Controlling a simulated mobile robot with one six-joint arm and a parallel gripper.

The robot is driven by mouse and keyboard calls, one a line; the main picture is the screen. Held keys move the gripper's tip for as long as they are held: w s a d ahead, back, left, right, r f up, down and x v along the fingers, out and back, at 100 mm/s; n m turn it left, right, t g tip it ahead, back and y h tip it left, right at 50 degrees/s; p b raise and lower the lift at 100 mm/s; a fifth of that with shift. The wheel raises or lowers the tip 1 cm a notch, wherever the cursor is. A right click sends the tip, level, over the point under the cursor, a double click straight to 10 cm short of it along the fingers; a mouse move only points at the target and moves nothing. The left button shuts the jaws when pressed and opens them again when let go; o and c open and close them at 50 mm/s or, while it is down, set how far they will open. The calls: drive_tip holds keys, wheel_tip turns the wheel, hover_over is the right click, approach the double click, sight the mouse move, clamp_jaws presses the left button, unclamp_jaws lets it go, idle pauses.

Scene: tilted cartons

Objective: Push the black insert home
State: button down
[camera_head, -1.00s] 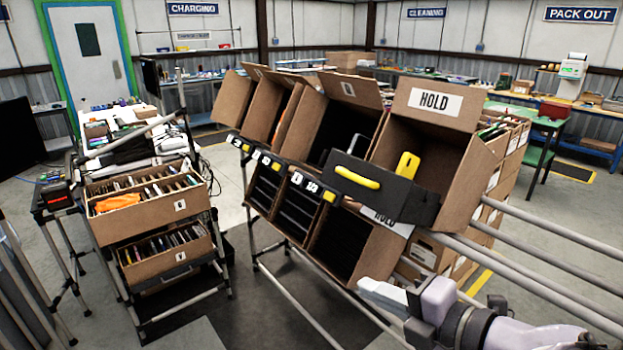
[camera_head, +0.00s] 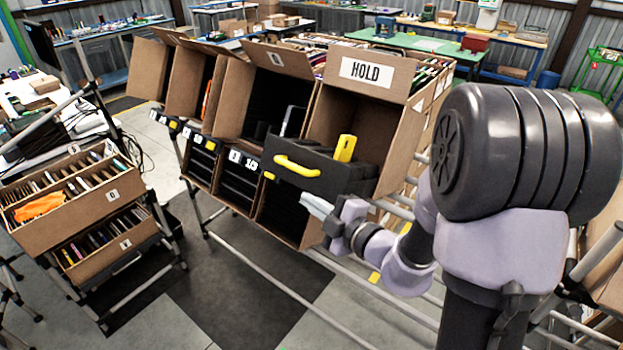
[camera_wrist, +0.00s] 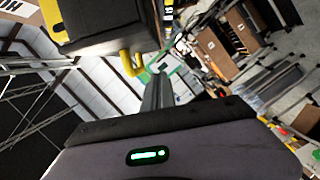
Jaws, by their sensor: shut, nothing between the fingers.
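The black insert (camera_head: 330,178) has a yellow handle (camera_head: 297,167) on its front. It juts out of the mouth of the tilted HOLD carton (camera_head: 402,130); how deep its back sits is hidden. My gripper (camera_head: 306,199) is shut and empty, in front of and just below the insert in the head view, with no clear contact. In the wrist view the insert (camera_wrist: 97,22) fills the upper left, and its yellow handle (camera_wrist: 130,62) is just left of my shut gripper (camera_wrist: 158,82).
A yellow piece (camera_head: 345,148) stands up behind the insert's front. More open tilted cartons (camera_head: 232,95) line the rack to the left, with smaller dark bins (camera_head: 240,185) below. A cart with file boxes (camera_head: 60,200) stands at far left. Floor between is clear.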

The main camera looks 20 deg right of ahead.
drive_tip(key=shift+w+d+f+b, duration=0.65)
drive_tip(key=shift+w+d+f, duration=0.55)
drive_tip(key=shift+w, duration=0.1)
drive_tip(key=shift+d, duration=0.15)
drive_tip(key=w+d+f+p, duration=0.1)
drive_tip(key=w+d+f, duration=0.1)
drive_tip(key=w+d, duration=0.1)
drive_tip(key=w+d+f+p, duration=0.1)
drive_tip(key=w+d+f, duration=0.2)
drive_tip(key=d, duration=0.2)
drive_tip(key=w+d+f+p, duration=0.1)
drive_tip(key=w+d+f, duration=0.1)
drive_tip(key=d+f, duration=0.1)
drive_tip(key=shift+w+d, duration=0.4)
drive_tip(key=shift+d, duration=0.1)
drive_tip(key=shift+r, duration=0.1)
